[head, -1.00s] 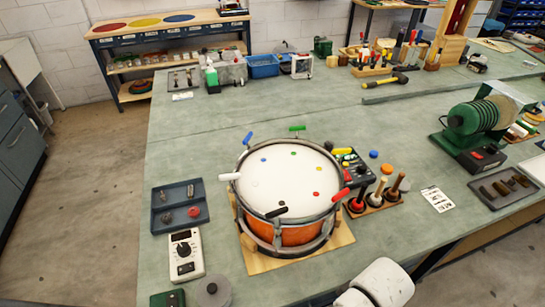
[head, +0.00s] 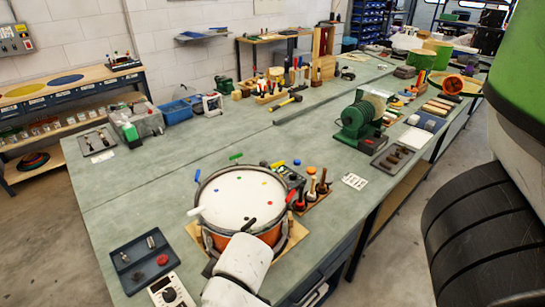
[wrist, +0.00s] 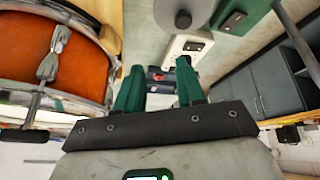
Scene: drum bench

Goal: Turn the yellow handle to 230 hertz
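The drum (head: 245,196) with a white head and orange shell stands on a wooden board. The yellow handle (head: 277,164) is on its far right rim, between the green handle (head: 236,156) and the red handle (head: 290,192). The black handle (head: 248,224) is at the near rim, the white handle (head: 195,210) and blue handle (head: 197,175) at the left. My gripper (wrist: 158,82) is open and empty in the wrist view, beside the orange drum shell (wrist: 55,65). In the head view my arm mostly hides it at the drum's near side. The yellow handle is not in the wrist view.
A white meter with a dial (head: 170,290) and a dark tray (head: 143,260) lie left of the drum; the meter also shows in the wrist view (wrist: 190,46). A stand of wooden-handled tools (head: 313,190) is close right.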

